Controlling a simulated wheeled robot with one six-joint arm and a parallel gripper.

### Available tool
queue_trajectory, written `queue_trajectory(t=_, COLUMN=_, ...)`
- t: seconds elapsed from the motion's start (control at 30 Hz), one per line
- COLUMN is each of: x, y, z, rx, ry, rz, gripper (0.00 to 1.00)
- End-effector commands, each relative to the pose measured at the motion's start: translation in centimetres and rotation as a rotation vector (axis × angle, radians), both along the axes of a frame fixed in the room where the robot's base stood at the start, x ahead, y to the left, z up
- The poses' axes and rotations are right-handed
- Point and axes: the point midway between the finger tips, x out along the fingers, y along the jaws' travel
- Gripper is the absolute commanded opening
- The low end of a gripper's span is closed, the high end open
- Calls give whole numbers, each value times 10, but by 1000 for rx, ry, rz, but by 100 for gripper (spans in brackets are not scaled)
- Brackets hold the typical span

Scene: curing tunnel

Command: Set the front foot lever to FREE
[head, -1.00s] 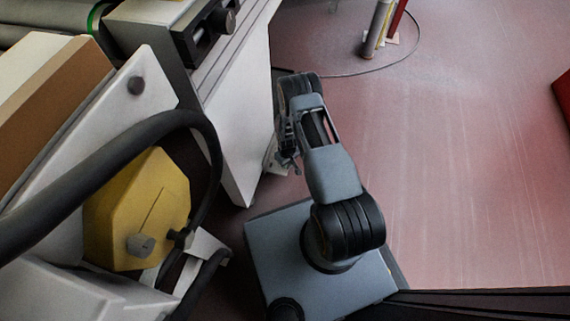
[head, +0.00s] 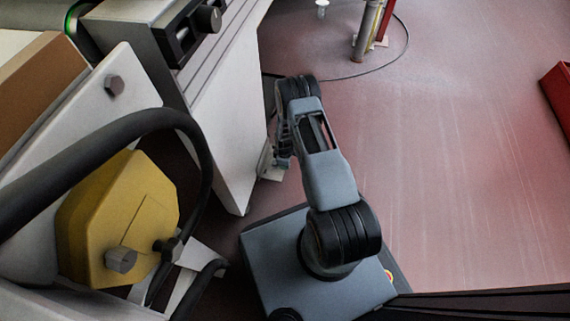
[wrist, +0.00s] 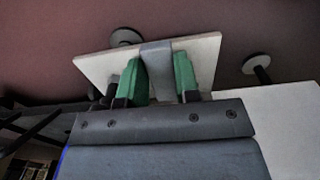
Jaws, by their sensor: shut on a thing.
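In the wrist view my gripper (wrist: 159,80) has its two green fingers on either side of a grey bar-shaped lever (wrist: 157,58), shut on it. The lever lies across a pale plate (wrist: 204,52) under the machine. No FREE marking can be read on the plate or lever. In the head view my gripper (head: 281,150) is low beside the lower corner of the white cabinet (head: 222,120). A small pale piece (head: 267,165) shows just behind it; the lever itself is hidden there by my arm.
Round feet (wrist: 125,37) (wrist: 257,66) stand near the plate. A yellow box (head: 118,220) and thick black hose (head: 100,150) are close on the left. A thin cable (head: 385,62) curves on the floor near a grey post (head: 365,32).

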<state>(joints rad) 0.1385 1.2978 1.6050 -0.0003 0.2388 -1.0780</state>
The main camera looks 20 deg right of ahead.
Motion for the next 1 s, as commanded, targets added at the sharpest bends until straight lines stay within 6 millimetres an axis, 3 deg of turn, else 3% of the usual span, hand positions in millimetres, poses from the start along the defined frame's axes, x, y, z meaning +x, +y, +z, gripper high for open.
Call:
queue_trajectory(t=0.53, x=1, y=1, z=0, rx=0, ry=0, rz=24, gripper=6)
queue_trajectory(t=0.57, x=1, y=1, z=0, rx=0, ry=0, rz=25, gripper=32)
queue_trajectory(t=0.6, x=1, y=1, z=0, rx=0, ry=0, rz=24, gripper=36)
queue_trajectory(t=0.8, x=1, y=-1, z=0, rx=0, ry=0, rz=19, gripper=55)
queue_trajectory(t=1.0, x=1, y=-1, z=0, rx=0, ry=0, rz=17, gripper=55)
